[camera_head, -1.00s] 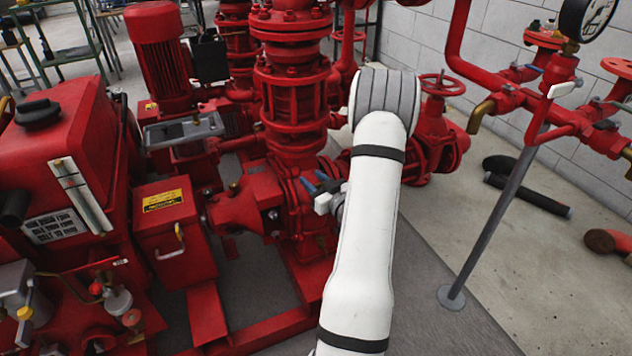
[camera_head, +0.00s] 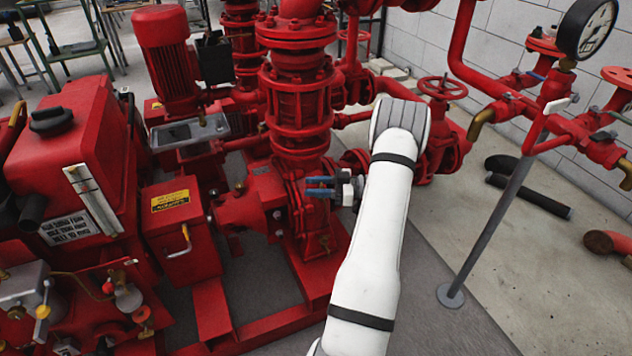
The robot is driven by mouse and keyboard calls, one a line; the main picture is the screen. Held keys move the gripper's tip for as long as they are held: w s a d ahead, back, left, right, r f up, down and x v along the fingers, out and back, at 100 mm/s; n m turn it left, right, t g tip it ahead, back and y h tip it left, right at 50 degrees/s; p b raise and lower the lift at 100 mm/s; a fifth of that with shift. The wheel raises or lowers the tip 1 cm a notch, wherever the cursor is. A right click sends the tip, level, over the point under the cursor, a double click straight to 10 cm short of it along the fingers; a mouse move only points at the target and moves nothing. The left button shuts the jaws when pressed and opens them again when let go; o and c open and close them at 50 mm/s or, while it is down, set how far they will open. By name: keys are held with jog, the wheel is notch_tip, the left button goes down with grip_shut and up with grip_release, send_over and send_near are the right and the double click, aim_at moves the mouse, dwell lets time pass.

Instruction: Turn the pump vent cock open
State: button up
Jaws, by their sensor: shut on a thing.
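The red pump casing (camera_head: 315,228) stands in the middle, below a flanged vertical pipe. My gripper (camera_head: 318,187) is at the upper side of this casing, with its blue fingers pointing left. The fingers lie close together, one above the other, and are shut on a small part there. That part is at the pump vent cock's place, but it is too small and too covered by the fingers to make out clearly. My white arm comes from the bottom and hides the area right of the casing.
A red engine unit (camera_head: 75,165) and a red box with a yellow label (camera_head: 180,240) stand at the left. A red handwheel valve (camera_head: 440,140) is behind my arm. Pipework with a gauge (camera_head: 588,28) and a grey post (camera_head: 497,205) stand right. Floor between arm and post is clear.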

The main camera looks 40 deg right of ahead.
jog(key=n+g+y, duration=0.1)
jog(key=g, duration=0.1)
jog(key=n+g+y, duration=0.1)
jog(key=n+g, duration=0.1)
jog(key=n+g+y, duration=0.1)
jog(key=g, duration=0.1)
jog(key=shift+s+a+n+g+p, duration=0.2)
jog(key=shift+s+n+g+p, duration=0.1)
jog(key=shift+n, duration=0.1)
jog(key=shift+g, duration=0.3)
jog(key=o, duration=1)
